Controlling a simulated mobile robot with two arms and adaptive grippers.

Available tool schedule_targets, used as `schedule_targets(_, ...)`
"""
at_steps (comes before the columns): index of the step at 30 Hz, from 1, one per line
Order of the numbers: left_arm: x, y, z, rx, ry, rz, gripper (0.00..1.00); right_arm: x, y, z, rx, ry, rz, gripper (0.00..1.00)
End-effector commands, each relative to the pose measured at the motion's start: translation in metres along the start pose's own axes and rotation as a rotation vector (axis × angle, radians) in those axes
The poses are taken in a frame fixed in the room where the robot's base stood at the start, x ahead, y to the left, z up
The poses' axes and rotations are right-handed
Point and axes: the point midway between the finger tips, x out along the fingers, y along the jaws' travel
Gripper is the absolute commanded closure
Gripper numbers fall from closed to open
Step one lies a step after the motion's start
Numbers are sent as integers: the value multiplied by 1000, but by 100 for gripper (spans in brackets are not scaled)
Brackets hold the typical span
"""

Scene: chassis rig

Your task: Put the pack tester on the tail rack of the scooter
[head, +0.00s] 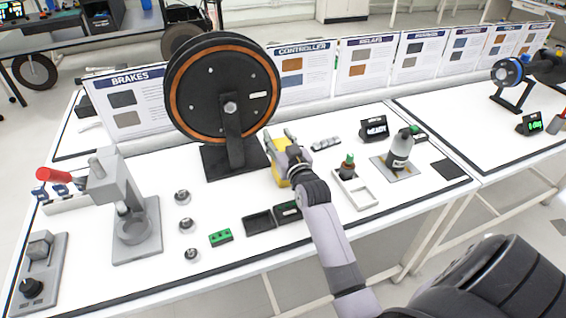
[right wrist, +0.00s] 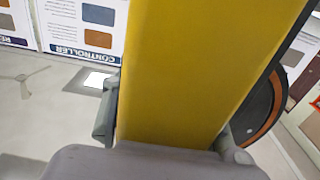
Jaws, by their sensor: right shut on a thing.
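My right gripper (head: 286,155) is over the middle of the white workbench, shut on a yellow block-like thing that appears to be the pack tester (head: 277,170). In the right wrist view the yellow tester (right wrist: 205,75) fills the middle, between the grey fingers. Its face and markings are hidden from me. In the head view it is just right of the big wheel's stand; I cannot tell whether it touches the bench. I cannot make out the scooter's tail rack. My left gripper is not in view.
A large black wheel with an orange ring (head: 222,88) stands close left of the gripper. A grey press (head: 128,205) is at the left. Upright panels (head: 305,75) line the back.

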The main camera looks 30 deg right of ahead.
Motion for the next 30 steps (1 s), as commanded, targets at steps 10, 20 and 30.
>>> schedule_targets(10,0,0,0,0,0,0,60,0,0,1,0,-1,0,100)
schedule_targets(20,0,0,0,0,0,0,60,0,0,0,0,1,0,100)
schedule_targets(30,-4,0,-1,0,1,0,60,0,0,-27,0,6,0,100)
